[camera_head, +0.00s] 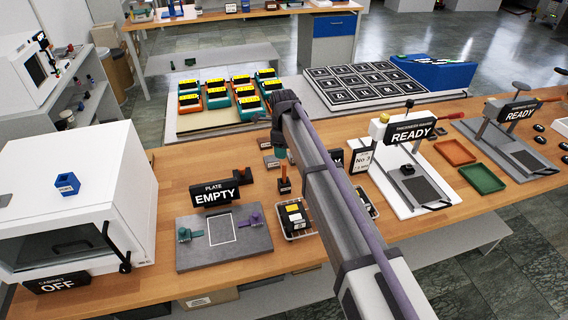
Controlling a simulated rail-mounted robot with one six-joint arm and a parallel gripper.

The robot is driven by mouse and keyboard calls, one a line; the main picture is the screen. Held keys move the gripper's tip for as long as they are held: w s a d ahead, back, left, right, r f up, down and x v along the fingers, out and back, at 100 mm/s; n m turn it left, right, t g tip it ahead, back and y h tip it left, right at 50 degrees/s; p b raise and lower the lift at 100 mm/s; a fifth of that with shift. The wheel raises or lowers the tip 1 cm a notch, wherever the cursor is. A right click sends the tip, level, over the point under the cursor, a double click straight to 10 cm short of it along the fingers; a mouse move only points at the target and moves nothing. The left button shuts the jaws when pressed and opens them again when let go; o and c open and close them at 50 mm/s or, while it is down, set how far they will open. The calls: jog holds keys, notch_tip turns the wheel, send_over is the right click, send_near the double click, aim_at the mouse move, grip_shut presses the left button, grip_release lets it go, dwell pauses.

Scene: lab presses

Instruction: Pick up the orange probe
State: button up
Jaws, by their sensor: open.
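A small upright orange-brown piece (284,171) stands in a dark block on the wooden bench, just below my gripper in the picture; it looks like the orange probe, though it is small and partly hidden. My gripper (279,152) is at the far end of my arm, above and slightly left of that piece. Its fingers are open and show only in part behind the wrist. I cannot tell whether they touch the piece. A grey plate fixture (225,253) labelled EMPTY has a green probe-like piece (188,234) on its left and a purple one (252,218) on its right.
A white cabinet (80,190) labelled OFF stands at left. A tray (297,218) with small parts lies beside my arm. Two READY presses (428,190) (508,135) and orange (455,152) and green (482,178) trays are at right. Yellow-topped boxes (240,80) stand behind.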

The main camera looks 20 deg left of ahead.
aim_at(284, 171)
notch_tip(284, 171, down, 6)
jog(key=b, duration=0.6)
jog(key=shift+d+f, duration=0.1)
jog(key=shift+f, duration=0.05)
notch_tip(284, 171, down, 5)
jog(key=b, duration=0.5)
jog(key=shift+w+f, duration=0.1)
jog(key=shift+w, duration=0.05)
jog(key=shift+r, duration=0.25)
grip_shut()
